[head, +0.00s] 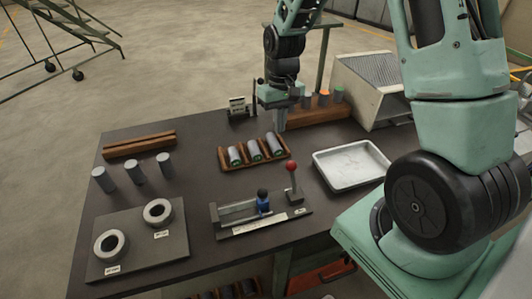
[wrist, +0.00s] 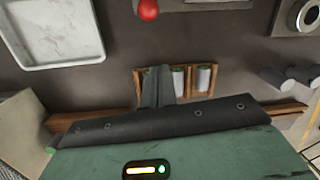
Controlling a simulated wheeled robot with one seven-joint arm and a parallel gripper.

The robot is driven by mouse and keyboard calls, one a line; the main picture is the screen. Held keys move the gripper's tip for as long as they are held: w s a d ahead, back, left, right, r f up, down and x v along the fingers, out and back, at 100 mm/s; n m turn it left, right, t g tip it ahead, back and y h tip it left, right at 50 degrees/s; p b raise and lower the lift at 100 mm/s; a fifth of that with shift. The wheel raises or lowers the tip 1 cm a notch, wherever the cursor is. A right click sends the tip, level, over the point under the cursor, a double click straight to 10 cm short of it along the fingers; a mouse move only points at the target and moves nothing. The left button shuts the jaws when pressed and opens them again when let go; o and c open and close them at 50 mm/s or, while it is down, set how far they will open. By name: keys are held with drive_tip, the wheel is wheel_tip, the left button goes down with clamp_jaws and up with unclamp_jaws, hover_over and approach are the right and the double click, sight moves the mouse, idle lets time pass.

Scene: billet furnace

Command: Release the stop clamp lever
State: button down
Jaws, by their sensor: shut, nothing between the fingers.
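The stop clamp lever (head: 293,182) is a thin upright stalk with a red ball on top. It stands at the right end of a grey gauge fixture (head: 236,226) that carries a blue block (head: 263,201). The red ball (wrist: 148,9) also shows at the top edge of the wrist view. My gripper (head: 280,124) points down over the back of the table, behind the lever and apart from it. Its fingers (wrist: 158,82) are together and empty. In the wrist view they overlap the wooden cradle from above.
A wooden cradle (head: 223,158) holds 3 billets between my gripper and the fixture. A white tray (head: 320,170) lies right of the lever. Behind are a wooden rack (head: 325,112) and a vented box (head: 372,95). Standing cylinders (head: 135,170) and a plate with rings (head: 185,236) are at left.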

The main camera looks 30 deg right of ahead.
sight(293, 178)
drive_tip(key=shift+w+d+f, duration=0.1)
drive_tip(key=shift+w, duration=0.05)
drive_tip(key=shift+f, duration=0.1)
drive_tip(key=s+a+f+p, duration=0.1)
drive_tip(key=s+f+p, duration=0.3)
drive_tip(key=f, duration=0.4)
drive_tip(key=shift+s+p, duration=0.35)
drive_tip(key=shift+p, duration=0.05)
